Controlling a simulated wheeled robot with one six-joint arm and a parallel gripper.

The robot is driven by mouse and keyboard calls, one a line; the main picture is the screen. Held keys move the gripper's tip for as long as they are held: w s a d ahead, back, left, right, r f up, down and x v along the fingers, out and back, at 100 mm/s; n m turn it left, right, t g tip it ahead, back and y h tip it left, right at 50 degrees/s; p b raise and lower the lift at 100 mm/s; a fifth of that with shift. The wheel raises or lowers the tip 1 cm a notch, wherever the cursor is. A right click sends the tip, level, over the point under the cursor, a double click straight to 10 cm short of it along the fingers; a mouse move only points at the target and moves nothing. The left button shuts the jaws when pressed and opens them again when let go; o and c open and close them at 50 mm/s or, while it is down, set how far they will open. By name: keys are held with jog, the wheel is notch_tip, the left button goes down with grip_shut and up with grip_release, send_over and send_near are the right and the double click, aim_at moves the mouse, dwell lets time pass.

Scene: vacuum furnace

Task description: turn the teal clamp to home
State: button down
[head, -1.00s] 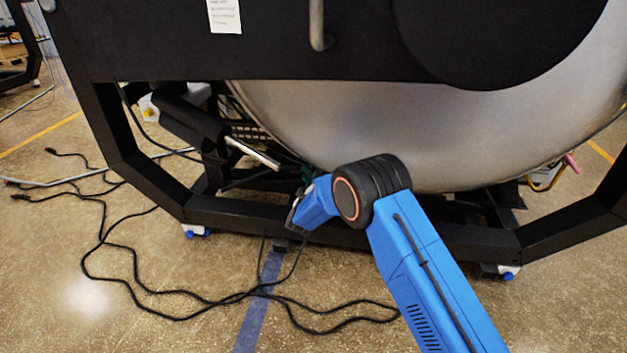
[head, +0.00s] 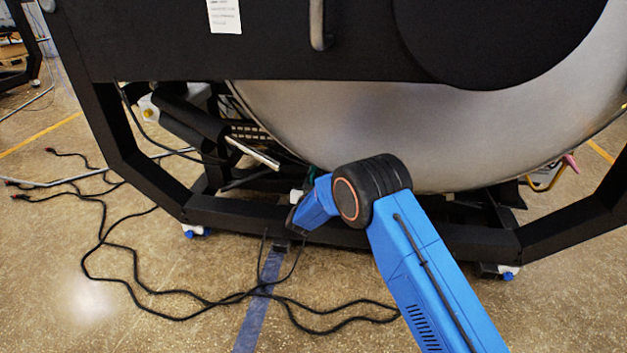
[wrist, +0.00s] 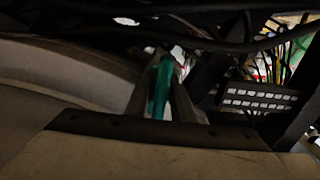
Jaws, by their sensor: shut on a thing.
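The teal clamp (wrist: 160,88) stands upright in the middle of the wrist view, between the two fingers of my gripper (wrist: 161,98). The fingers are shut on it. In the head view only a small bit of the teal clamp (head: 310,177) shows, under the silver furnace vessel (head: 330,120). My blue wrist reaches in beneath the vessel there, and the fingertips are hard to make out. The lower end of the clamp is hidden in the wrist view.
A black frame beam (head: 250,214) runs below the vessel, close to my wrist. Dark cables (wrist: 200,40) and a slotted block (wrist: 260,97) lie beyond the clamp in the wrist view. Black cables (head: 140,290) lie on the floor at left.

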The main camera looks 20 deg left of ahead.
jog(key=m, duration=0.4)
jog(key=shift+f+m, duration=0.1)
jog(key=shift+m, duration=0.2)
dwell(0.3)
jog(key=c, duration=1.8)
grip_release()
